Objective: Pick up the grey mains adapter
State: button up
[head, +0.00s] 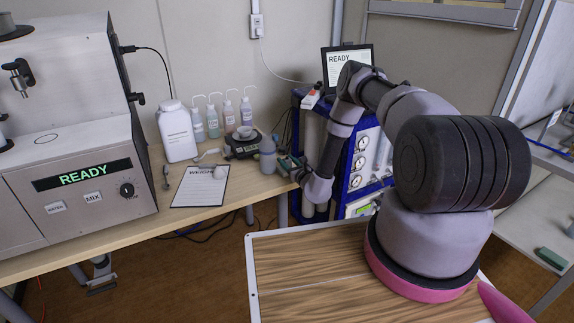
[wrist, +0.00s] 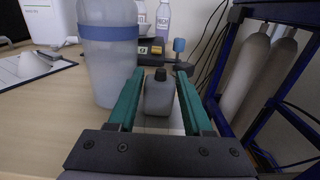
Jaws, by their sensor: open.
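A small grey block-shaped body with a black cap-like top (wrist: 159,95) stands on the bench in the wrist view. It looks like the grey thing of the task, but I cannot tell for certain that it is a mains adapter. My gripper (wrist: 159,74) is open, its two teal fingers on either side of this grey body in the picture. A narrow gap shows on each side, and the fingers do not seem closed on it. In the head view my gripper (head: 289,163) is at the bench's right end; the grey body cannot be made out there.
A translucent bottle with a blue band (wrist: 108,55) stands close to the left finger; it also shows in the head view (head: 267,158). A blue-framed rack with cylinders (wrist: 245,75) is close on the right.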

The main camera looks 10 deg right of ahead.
jog(key=shift+c, duration=0.3)
grip_shut()
